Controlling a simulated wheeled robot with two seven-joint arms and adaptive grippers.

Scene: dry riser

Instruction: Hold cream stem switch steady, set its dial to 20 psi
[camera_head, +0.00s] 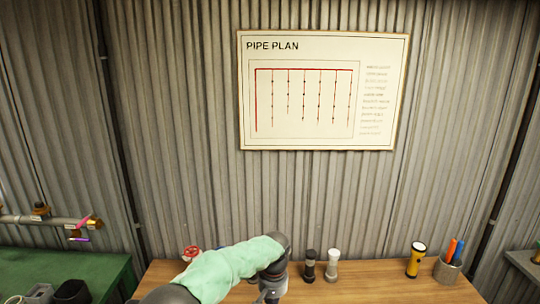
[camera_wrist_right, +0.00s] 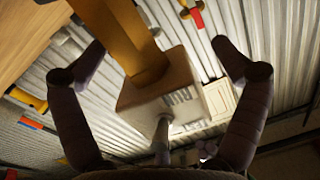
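An arm of mine in a mint-green sleeve comes in at the bottom of the head view from the left. At its end my left gripper (camera_head: 272,292) points down, partly cut off by the frame edge; its fingers are not clear. A pale, cream-white upright piece with a dark base (camera_head: 332,265) stands on the bench; I cannot tell whether it is the cream stem switch. No dial or psi marks can be read. In the right wrist view my right gripper (camera_wrist_right: 157,50) has its fingers spread wide. A tan block with lettering (camera_wrist_right: 160,90), an amber post and a grey stem appear between them.
On the wooden bench (camera_head: 375,290) stand a dark upright piece (camera_head: 309,266), a yellow-black flashlight (camera_head: 416,259) and a cup (camera_head: 447,269) with pens. A red valve wheel (camera_head: 191,253) shows behind my sleeve. A green bench (camera_head: 75,268) is at left. A pipe plan (camera_head: 322,91) hangs on the wall.

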